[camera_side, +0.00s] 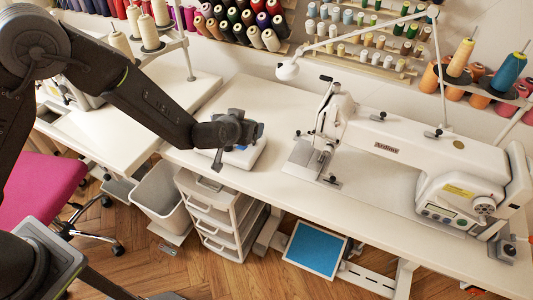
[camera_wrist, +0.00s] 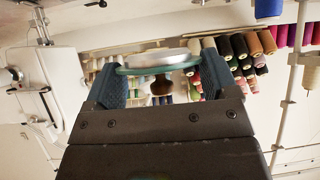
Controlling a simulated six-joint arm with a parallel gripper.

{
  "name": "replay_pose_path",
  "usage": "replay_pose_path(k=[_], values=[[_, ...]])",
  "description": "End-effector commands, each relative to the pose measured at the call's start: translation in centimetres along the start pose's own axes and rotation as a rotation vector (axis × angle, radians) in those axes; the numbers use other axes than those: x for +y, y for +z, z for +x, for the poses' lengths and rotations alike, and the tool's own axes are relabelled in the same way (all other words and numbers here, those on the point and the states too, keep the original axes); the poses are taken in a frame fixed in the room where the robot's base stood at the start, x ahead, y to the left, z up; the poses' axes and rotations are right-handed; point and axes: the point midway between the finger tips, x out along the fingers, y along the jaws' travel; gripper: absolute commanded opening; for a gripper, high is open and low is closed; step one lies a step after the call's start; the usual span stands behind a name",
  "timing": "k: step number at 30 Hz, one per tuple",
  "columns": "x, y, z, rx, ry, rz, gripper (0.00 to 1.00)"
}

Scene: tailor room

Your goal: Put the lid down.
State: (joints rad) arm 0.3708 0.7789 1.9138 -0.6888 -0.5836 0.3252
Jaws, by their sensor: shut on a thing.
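My gripper (camera_wrist: 160,66) is shut on the lid (camera_wrist: 158,60), a round piece with a silvery face and a teal-green rim. The lid spans the gap between the two blue-grey fingers in the wrist view. A small dark brown shape (camera_wrist: 160,88), perhaps its knob, shows beside the lid's middle. In the side view my gripper (camera_side: 236,134) is over the left part of the white table (camera_side: 270,98), above a low white object (camera_side: 248,157) with a bit of blue on it. The lid cannot be made out clearly in the side view.
A white sewing machine (camera_side: 400,145) stands on the table to the right of my gripper. A white lamp (camera_side: 288,71) reaches over the back edge. Thread spools (camera_side: 270,40) line the wall. A drawer unit (camera_side: 220,215) and a bin (camera_side: 168,195) stand below. The table's back middle is clear.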

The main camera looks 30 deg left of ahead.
Motion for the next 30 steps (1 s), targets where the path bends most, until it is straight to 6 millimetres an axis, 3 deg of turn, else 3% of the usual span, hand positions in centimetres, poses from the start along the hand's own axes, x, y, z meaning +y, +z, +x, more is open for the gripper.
replay_pose_path(k=[3,10,21,30], values=[[2.8,1.4,1.0,0.0,0.003,0.002,0.54],[5.8,2.8,2.2,0.0,0.001,-0.001,0.54],[6.1,6.0,4.5,-0.002,-0.001,0.0,0.54],[6.0,6.6,4.7,-0.007,-0.001,-0.001,0.54]])
